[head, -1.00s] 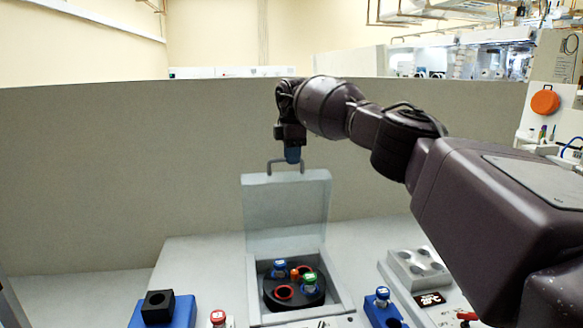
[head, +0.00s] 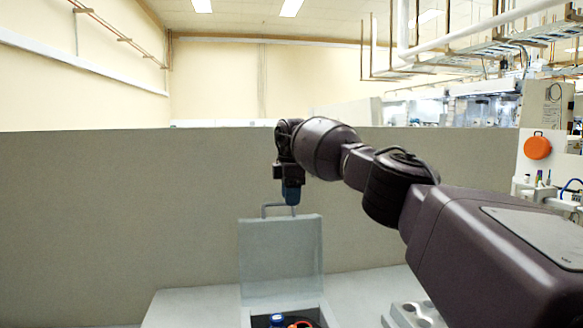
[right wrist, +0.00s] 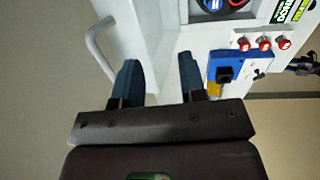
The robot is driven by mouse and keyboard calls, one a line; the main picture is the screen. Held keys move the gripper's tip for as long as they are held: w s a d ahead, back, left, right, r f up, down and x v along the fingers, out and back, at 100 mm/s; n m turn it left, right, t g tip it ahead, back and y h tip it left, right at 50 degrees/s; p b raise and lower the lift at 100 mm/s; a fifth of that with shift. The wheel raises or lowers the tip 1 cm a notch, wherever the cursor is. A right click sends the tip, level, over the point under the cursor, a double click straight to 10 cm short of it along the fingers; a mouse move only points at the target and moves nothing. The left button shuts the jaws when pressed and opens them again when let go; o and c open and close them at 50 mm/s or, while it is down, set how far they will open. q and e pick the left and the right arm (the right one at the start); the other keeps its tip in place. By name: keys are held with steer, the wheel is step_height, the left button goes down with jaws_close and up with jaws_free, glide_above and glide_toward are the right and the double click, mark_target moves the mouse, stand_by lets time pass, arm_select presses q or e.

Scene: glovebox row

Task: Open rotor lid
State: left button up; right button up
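The grey rotor lid (head: 281,250) stands upright, raised at the back of the centrifuge box. Its bar handle (head: 264,211) is at the top edge. My right gripper (head: 291,196) is at the right part of the handle in the head view. In the right wrist view its two blue fingers (right wrist: 158,75) are apart with nothing seen between them. There the handle (right wrist: 98,50) lies left of the fingers, outside the gap. The rotor (head: 290,322) with a blue-capped tube (head: 277,319) shows only at the bottom edge of the head view. My left gripper is out of view.
In the right wrist view, a blue block (right wrist: 225,58) with a black socket and several red-capped vials (right wrist: 264,43) sit right of the fingers. A grey rack (head: 412,315) is at the lower right of the head view. A tall grey panel (head: 130,220) stands behind.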

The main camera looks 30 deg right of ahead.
arm_select(q)
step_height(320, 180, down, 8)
steer(key=b, duration=0.8)
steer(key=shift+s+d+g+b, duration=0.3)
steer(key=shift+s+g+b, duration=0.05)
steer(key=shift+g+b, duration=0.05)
arm_select(e)
step_height(320, 180, up, 11)
steer(key=shift+s+a, duration=0.15)
steer(key=shift+s, duration=0.3)
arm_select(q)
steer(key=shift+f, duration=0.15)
arm_select(e)
steer(key=shift+f, duration=0.1)
